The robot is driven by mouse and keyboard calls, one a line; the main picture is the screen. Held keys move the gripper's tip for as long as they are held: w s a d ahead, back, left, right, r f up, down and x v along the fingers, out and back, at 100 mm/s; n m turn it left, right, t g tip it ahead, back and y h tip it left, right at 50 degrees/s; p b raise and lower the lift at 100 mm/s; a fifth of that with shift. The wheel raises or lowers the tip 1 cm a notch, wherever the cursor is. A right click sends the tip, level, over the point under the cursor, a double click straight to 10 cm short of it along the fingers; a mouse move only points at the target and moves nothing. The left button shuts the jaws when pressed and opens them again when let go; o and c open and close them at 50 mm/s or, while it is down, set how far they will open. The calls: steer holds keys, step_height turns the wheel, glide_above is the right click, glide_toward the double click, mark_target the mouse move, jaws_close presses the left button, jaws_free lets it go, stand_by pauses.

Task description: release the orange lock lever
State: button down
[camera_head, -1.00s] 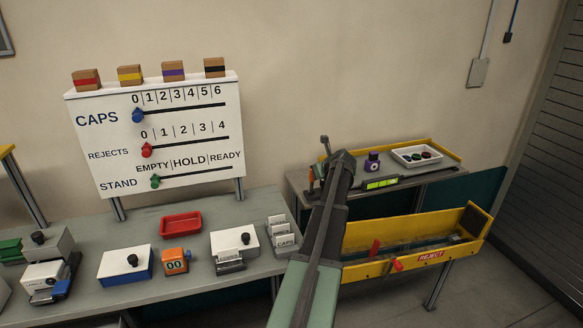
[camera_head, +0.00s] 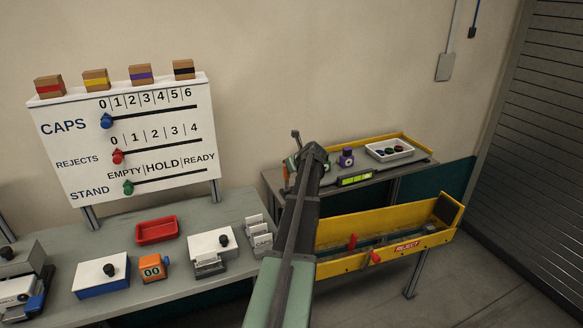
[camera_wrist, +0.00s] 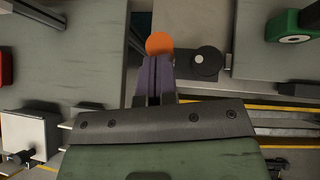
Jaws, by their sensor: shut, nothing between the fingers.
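In the wrist view an orange round end (camera_wrist: 159,43), which looks like the tip of the lock lever, shows just beyond my fingertips. The lever's shaft is hidden below the fingers. In the head view my arm covers most of the clamp area on the back bench.
The back bench (camera_head: 408,178) carries a purple item (camera_head: 346,157), a white tray (camera_head: 390,150) and a green display (camera_head: 356,180). A yellow reject chute (camera_head: 330,267) stands in front. The wrist view shows a green thing (camera_wrist: 289,22) at upper right.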

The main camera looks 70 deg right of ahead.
steer(key=s+f+p+v, duration=0.1)
steer(key=p+v, duration=0.6)
steer(key=v, duration=0.6)
steer(key=shift+a, duration=0.25)
steer(key=shift+f, duration=0.15)
